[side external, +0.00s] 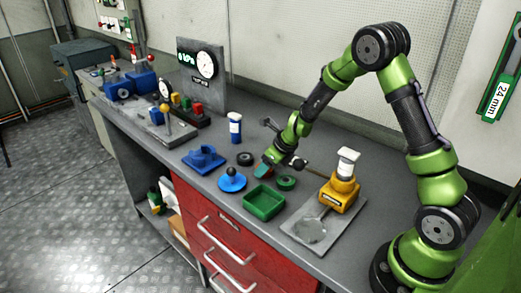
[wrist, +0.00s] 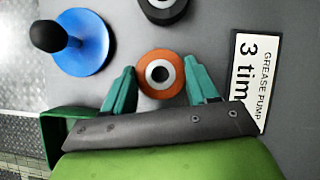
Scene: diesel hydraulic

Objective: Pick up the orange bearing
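The orange bearing (wrist: 146,84) lies on the grey bench top in the wrist view, a ring with a metal inner race and a dark centre. My gripper (wrist: 159,71) is open, with one teal finger to the left of the bearing and one to the right. A small gap shows beside the fingers, and I cannot tell whether either touches it. In the side external view my gripper (side external: 264,171) is low over the bench, and I cannot make out the bearing there.
A blue disc with a black knob (wrist: 85,48) stands to the left. A dark ring (wrist: 163,8) lies just beyond the bearing. A printed label (wrist: 247,85) lies at right.

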